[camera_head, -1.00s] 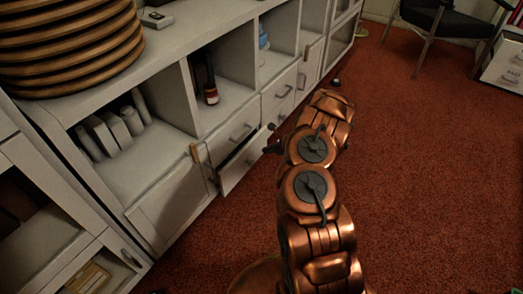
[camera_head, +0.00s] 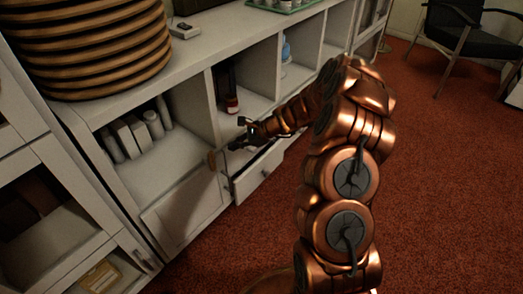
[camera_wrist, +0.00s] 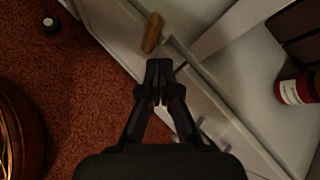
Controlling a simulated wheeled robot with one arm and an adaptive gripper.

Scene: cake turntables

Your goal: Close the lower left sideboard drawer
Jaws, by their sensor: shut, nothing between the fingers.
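The lower left sideboard drawer (camera_head: 258,174) stands partly open in the head view, its white front with a small knob jutting out from the cabinet. My gripper (camera_head: 237,146) is above the left part of this drawer, close to the sideboard front, and points left. Its fingers are shut and empty. In the wrist view the closed fingertips (camera_wrist: 159,68) are just below a wooden handle (camera_wrist: 152,32) in the picture. That handle also shows in the head view on the cabinet door (camera_head: 183,212) left of the drawer. I cannot tell whether the fingers touch anything.
The sideboard (camera_head: 185,55) has open compartments with white containers (camera_head: 137,131) and a red-labelled bottle (camera_head: 231,103). A ribbed wooden stack (camera_head: 95,45) stands on top. Red carpet (camera_head: 430,170) is clear to the right, with a black chair (camera_head: 460,30) at the back.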

